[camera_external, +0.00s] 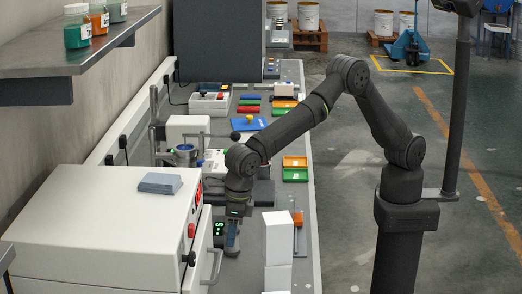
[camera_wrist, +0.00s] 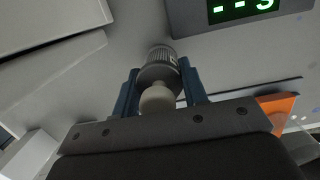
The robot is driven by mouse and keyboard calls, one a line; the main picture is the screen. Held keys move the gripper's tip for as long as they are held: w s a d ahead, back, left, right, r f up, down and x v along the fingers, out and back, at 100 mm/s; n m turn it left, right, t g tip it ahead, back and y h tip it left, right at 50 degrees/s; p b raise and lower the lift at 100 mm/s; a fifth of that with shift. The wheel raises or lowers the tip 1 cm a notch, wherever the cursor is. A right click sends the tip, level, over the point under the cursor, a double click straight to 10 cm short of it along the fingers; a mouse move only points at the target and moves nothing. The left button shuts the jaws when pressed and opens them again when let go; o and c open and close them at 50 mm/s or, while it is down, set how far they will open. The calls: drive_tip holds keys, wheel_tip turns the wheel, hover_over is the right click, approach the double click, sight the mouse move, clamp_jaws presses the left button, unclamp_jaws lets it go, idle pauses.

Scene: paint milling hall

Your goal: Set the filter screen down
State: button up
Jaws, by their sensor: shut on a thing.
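My gripper (camera_wrist: 159,68) has its two blue fingers closed on a grey ribbed cylinder with a pale rounded knob, which I take to be the filter screen (camera_wrist: 158,74). It sits between the fingers, with the knob towards the camera. In the external view my gripper (camera_external: 232,243) points down low over the bench, between the white cabinet and the white boxes. The held thing cannot be made out there. Whether it touches the bench is not clear.
A display with green digits (camera_external: 219,229) stands close by my gripper, and shows in the wrist view (camera_wrist: 240,10). White boxes (camera_external: 278,240) stand to the right, the white cabinet (camera_external: 95,235) to the left. An orange piece (camera_wrist: 277,107) lies right of the gripper in the wrist view.

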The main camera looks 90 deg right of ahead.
sight(239, 229)
drive_tip(key=shift+f, duration=0.3)
drive_tip(key=shift+f, duration=0.15)
drive_tip(key=o, duration=1.1)
wheel_tip(239, 229, up, 12)
drive_tip(key=s, duration=0.2)
drive_tip(key=shift+w, duration=0.1)
